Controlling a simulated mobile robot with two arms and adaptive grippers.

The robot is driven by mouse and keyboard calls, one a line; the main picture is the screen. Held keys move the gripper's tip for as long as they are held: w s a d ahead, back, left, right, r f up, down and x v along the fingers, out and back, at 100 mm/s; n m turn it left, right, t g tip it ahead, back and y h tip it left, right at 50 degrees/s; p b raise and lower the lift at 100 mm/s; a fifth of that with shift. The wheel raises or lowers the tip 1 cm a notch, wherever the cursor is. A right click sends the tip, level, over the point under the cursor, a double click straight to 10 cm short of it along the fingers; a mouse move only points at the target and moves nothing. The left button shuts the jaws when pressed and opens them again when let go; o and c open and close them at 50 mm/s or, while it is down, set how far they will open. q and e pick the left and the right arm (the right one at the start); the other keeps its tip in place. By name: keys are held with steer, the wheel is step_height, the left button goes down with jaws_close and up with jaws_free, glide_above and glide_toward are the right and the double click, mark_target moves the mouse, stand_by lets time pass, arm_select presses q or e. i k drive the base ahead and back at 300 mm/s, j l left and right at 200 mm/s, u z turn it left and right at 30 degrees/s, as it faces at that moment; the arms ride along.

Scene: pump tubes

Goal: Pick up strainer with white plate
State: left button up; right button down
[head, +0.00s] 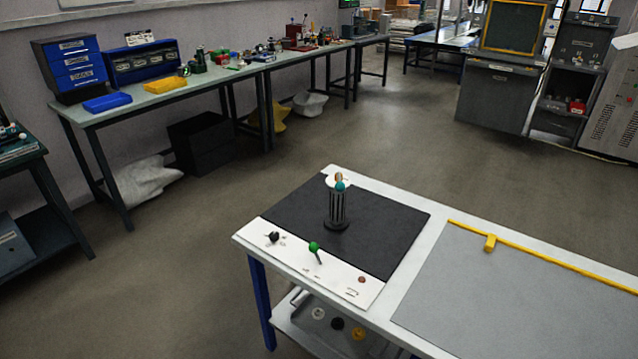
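A dark slotted upright cylinder (338,212), which looks like the strainer, stands on a round dark base on the black mat (385,225). A white round plate (330,182) shows at its top, with a small teal piece (340,187) and a tan piece above it. I cannot tell whether the plate is fixed to the cylinder or lies behind it. Neither of my grippers is in the head view.
The white front strip (330,273) of the table bears a black knob (273,237), a green-topped lever (314,246) and a red button (361,279). A grey panel with a yellow bar (550,257) lies right. Open floor surrounds the table's left and back.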

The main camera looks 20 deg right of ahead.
mark_target(336, 221)
steer(key=i+j+z, duration=0.15)
steer(key=z, duration=0.25)
steer(key=i+j+z, duration=0.1)
steer(key=z, duration=0.3)
steer(key=j, duration=0.1)
